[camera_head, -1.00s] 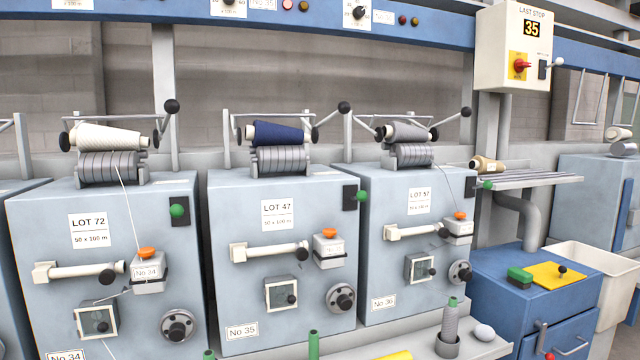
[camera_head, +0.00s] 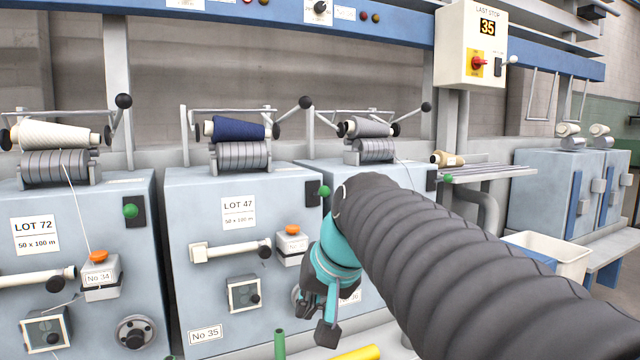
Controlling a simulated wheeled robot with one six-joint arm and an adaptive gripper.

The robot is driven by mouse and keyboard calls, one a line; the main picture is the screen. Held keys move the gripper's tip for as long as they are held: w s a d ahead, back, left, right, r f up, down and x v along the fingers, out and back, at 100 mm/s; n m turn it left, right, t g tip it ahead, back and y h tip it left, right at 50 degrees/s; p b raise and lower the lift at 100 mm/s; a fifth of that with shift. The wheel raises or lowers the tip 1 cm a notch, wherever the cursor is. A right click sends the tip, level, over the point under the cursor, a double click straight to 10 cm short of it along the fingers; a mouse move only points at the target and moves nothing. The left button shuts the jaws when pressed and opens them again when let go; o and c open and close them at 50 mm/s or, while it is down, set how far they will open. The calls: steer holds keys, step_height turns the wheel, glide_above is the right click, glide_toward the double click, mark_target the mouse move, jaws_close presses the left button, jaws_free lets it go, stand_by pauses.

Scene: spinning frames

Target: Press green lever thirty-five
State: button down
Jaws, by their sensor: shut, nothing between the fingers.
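The green lever knob of machine No 35 (camera_head: 324,191) sits on a black plate at the right of that machine's front. Its machine (camera_head: 190,285) carries the labels LOT 47 and No 35 and has a navy yarn cone (camera_head: 238,128) on top. My gripper (camera_head: 326,332) is shut and empty, pointing down in front of the right lower side of the machine, well below the green knob and apart from it. My arm passes just right of the knob and hides most of machine No 36.
Machine No 34 (camera_head: 128,290) stands at left with its own green knob (camera_head: 130,211). An orange button (camera_head: 292,230) tops a small box on No 35. A LAST STOP box (camera_head: 472,48) reading 35 hangs at upper right. Green and yellow tubes lie at the bottom.

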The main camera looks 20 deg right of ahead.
steer(key=w+d+r+m+t, duration=0.2)
steer(key=w+d+r+m, duration=0.1)
steer(key=w+d+r, duration=0.8)
steer(key=m+t+y+b, duration=0.1)
steer(key=m+t+y, duration=0.1)
steer(key=t, duration=0.1)
glide_toward(324, 191)
steer(key=w+d+r, duration=0.1)
steer(key=d+r, duration=0.4)
steer(key=d, duration=0.2)
steer(key=shift+a+f, duration=0.25)
steer(key=w+a+f+b, duration=0.3)
steer(key=w+a+f, duration=0.2)
steer(key=w+f, duration=0.2)
steer(key=shift+w+a, duration=0.2)
steer(key=shift+a, duration=0.05)
steer(key=shift+f+b, duration=0.15)
steer(key=shift+b, duration=0.2)
